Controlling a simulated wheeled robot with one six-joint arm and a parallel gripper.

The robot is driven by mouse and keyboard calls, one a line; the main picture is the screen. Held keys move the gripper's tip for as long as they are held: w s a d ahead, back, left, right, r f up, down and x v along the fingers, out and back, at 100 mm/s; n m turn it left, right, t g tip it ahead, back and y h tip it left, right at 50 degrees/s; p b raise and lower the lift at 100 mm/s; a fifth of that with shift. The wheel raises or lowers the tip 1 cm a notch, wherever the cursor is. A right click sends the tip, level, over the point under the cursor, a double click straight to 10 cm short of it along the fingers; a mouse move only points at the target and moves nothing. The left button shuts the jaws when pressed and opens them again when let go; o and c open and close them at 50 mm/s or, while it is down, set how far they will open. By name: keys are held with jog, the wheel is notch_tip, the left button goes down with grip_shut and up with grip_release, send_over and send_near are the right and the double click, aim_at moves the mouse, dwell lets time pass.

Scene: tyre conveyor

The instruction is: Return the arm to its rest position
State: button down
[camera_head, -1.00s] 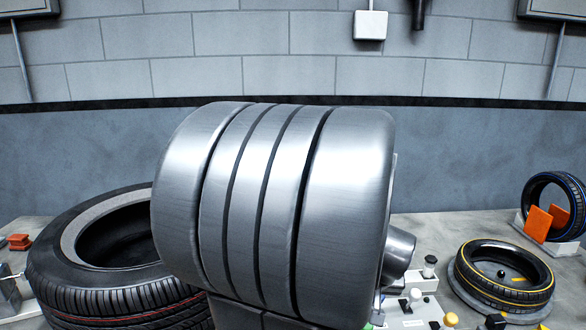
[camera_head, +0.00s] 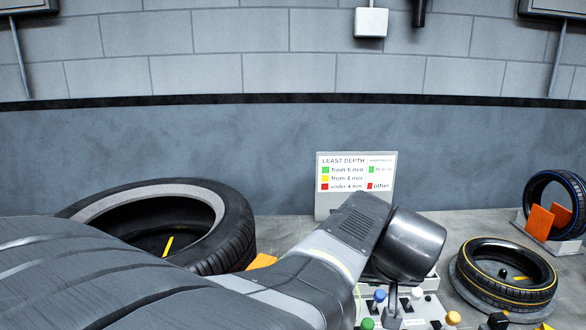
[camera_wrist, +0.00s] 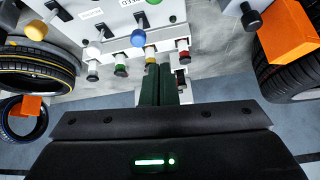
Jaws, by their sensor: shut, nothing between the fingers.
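My arm (camera_head: 300,285) reaches across the lower left and middle of the head view, with a dark rounded joint (camera_head: 408,245) at its far right. My gripper (camera_wrist: 159,70) shows in the wrist view as two dark green fingers lying together, shut and empty. Its fingertips point toward the row of coloured buttons on the control panel (camera_wrist: 115,38); I cannot tell whether they touch it. In the head view the fingers cannot be made out.
A large tyre (camera_head: 235,225) lies at the left, partly behind my arm. A yellow-striped tyre (camera_head: 503,275) lies at the right, with a blue-striped tyre (camera_head: 533,190) standing behind it. The control panel (camera_head: 415,308) is below the joint. A sign (camera_head: 335,180) stands behind.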

jog(key=w+f+g+p, duration=0.2)
jog(key=f, duration=0.1)
jog(key=w+f+g+p, duration=0.2)
jog(key=f+p, duration=0.1)
jog(key=w+f+g+p, duration=0.2)
jog(key=f, duration=0.1)
jog(key=shift+w+a+f+p, duration=0.2)
jog(key=shift+w+f+p, duration=0.1)
jog(key=shift+w+p, duration=0.05)
jog(key=shift+w+f+g+p, duration=0.2)
jog(key=shift+w+g+p, duration=0.15)
jog(key=shift+g+p, duration=0.15)
jog(key=w, duration=0.1)
jog(key=w+f+b, duration=0.1)
jog(key=w, duration=0.1)
jog(key=shift+w+d+f, duration=0.1)
jog(key=shift+d+f, duration=0.1)
jog(key=shift+w+r, duration=0.15)
jog(key=shift+r, duration=2.2)
jog(key=shift+a, duration=0.1)
